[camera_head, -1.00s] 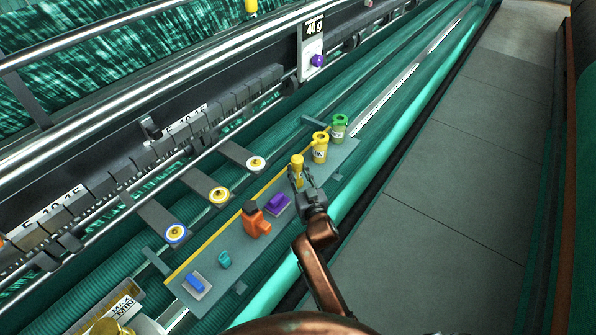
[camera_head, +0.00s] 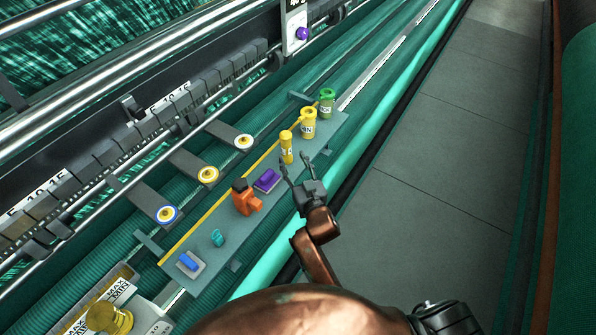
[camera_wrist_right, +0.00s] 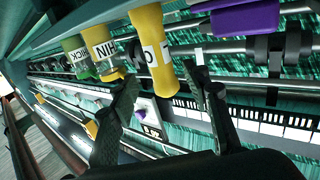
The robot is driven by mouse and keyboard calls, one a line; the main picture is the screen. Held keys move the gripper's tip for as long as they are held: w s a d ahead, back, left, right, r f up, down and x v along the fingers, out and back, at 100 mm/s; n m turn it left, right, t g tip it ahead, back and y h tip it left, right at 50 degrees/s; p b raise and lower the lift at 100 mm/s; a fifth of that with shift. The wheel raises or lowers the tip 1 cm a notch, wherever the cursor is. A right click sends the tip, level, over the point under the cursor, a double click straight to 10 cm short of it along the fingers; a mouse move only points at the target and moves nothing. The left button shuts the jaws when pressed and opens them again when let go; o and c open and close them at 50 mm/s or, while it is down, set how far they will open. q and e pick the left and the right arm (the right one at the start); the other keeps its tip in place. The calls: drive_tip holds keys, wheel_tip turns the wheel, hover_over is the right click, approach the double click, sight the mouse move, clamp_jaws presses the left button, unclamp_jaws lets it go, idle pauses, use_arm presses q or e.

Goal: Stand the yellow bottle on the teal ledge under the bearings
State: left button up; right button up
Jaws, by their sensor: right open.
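The slim yellow bottle (camera_head: 286,147) stands upright on the dark teal-grey ledge (camera_head: 221,212), between a purple block and a wider yellow container. The round bearings (camera_head: 207,175) sit on dark arms to the left of the ledge. My right gripper (camera_head: 295,163) is open, its fingers pointing at the bottle from the near right side. In the right wrist view the bottle (camera_wrist_right: 153,50) shows a white label and lies beyond and between the open fingertips (camera_wrist_right: 160,78). I cannot tell whether a finger touches it. My left gripper is not in view.
On the ledge are a green container (camera_head: 327,101), the wider yellow container (camera_head: 308,125), a purple block (camera_head: 267,180), an orange tool (camera_head: 244,199), a small teal cup (camera_head: 217,238) and a blue block (camera_head: 188,261). Grey floor (camera_head: 430,180) lies open to the right.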

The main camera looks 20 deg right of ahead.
drive_tip(key=s, duration=0.5)
drive_tip(key=shift+d, duration=0.1)
idle(0.3)
